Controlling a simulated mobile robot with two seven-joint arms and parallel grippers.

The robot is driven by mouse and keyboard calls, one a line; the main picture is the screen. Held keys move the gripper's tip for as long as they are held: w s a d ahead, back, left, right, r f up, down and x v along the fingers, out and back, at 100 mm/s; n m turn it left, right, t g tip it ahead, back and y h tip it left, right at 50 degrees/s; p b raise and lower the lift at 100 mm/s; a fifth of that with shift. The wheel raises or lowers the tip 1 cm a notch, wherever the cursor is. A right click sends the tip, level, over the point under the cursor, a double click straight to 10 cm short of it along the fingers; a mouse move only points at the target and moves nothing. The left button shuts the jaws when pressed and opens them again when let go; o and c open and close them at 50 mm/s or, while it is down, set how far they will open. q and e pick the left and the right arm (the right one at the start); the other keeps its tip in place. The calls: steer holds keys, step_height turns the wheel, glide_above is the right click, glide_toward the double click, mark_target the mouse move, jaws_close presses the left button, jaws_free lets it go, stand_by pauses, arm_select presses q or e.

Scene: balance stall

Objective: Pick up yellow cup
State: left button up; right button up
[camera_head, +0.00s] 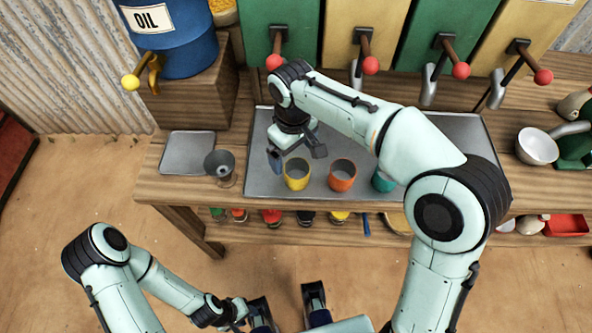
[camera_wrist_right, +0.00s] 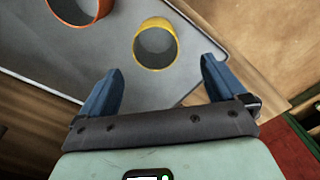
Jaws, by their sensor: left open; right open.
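The yellow cup (camera_head: 297,174) stands upright on the front part of the grey metal tray (camera_head: 262,150), its open mouth up. My right gripper (camera_head: 297,157) is open and empty just behind and above it. In the right wrist view the yellow cup (camera_wrist_right: 155,45) lies just beyond the two blue fingertips of my right gripper (camera_wrist_right: 160,66), roughly centred between them and not gripped. My left gripper (camera_head: 287,303) is open and empty at the bottom of the head view, away from the counter.
An orange cup (camera_head: 342,175) stands close right of the yellow one; a teal cup (camera_head: 382,182) is further right, partly hidden by my right arm. A grey metal cup (camera_head: 220,165) stands left of the tray. Dispensers with red-knobbed levers line the back.

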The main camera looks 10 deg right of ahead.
mark_target(297, 168)
step_height(297, 168, down, 4)
steer(key=shift+r, duration=0.1)
steer(key=shift+s+d+f+b, duration=0.15)
steer(key=shift+f+b, duration=0.1)
steer(key=shift+f, duration=0.65)
steer(key=shift+w+d+f+b, duration=0.1)
steer(key=shift+f+b, duration=0.2)
steer(key=shift+f, duration=0.6)
steer(key=shift+s+d+f+b, duration=0.15)
steer(key=shift+f+b, duration=0.1)
steer(key=shift+f, duration=0.65)
steer(key=c, duration=1.1)
